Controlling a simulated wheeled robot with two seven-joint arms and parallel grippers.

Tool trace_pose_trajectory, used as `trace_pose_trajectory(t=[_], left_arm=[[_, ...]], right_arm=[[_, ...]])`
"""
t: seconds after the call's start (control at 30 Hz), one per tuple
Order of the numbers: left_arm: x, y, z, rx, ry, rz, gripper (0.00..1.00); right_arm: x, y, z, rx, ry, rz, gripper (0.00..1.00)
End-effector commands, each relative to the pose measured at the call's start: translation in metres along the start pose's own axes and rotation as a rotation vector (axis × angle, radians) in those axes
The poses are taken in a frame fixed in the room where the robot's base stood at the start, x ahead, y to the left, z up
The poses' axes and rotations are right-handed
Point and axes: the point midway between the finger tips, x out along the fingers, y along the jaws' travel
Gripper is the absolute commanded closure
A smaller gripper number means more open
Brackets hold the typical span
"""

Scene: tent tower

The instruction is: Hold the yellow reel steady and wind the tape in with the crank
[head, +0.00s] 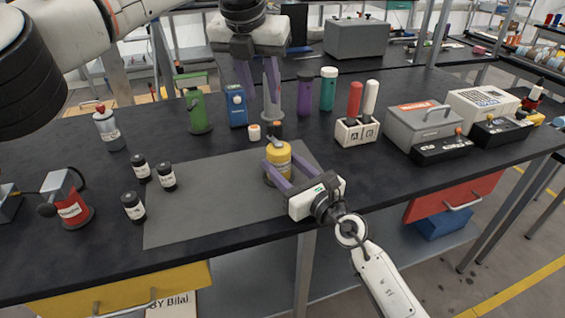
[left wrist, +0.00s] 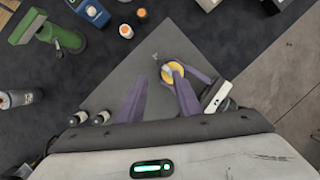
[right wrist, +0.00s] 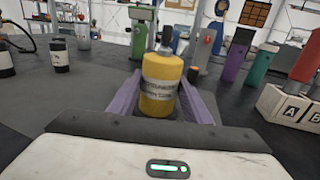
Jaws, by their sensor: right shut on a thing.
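The yellow reel (head: 279,160) stands upright on the grey mat (head: 200,205), with a pale label round its side. It also shows in the right wrist view (right wrist: 160,85) and from above in the left wrist view (left wrist: 177,78). A small grey crank (head: 271,141) sits on its top. My right gripper (head: 283,168) is shut on the reel, one purple finger on each side. My left gripper (head: 258,108) is open and empty, pointing down, above and behind the reel. I cannot make out the tape clearly.
Several black jars (head: 167,177) stand at the mat's left. A green tool (head: 198,110), a blue box (head: 236,106) and small white-and-orange pots (head: 254,132) stand behind. A white holder (head: 357,132) with red and white handles is to the right. The mat's front is clear.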

Motion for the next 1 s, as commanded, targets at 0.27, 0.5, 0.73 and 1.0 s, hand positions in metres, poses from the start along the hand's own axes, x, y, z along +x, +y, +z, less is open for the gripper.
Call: trace_pose_trajectory(t=[0.27,0.5,0.73,1.0], left_arm=[[0.055,-0.068,-0.009,0.227,-0.07,-0.254,0.68],[0.083,-0.189,-0.025,0.493,-0.442,-0.703,0.68],[0.053,-0.221,-0.019,0.45,-0.942,-0.836,0.68],[0.042,-0.139,-0.015,0.177,-1.324,-0.517,0.68]], right_arm=[[0.0,0.0,0.0,0.001,0.0,0.0,0.93],[0.0,0.0,0.0,0.001,0.0,0.0,0.93],[0.0,0.0,0.0,0.001,0.001,0.0,0.93],[0.0,0.0,-0.001,0.001,0.001,0.0,0.93]])
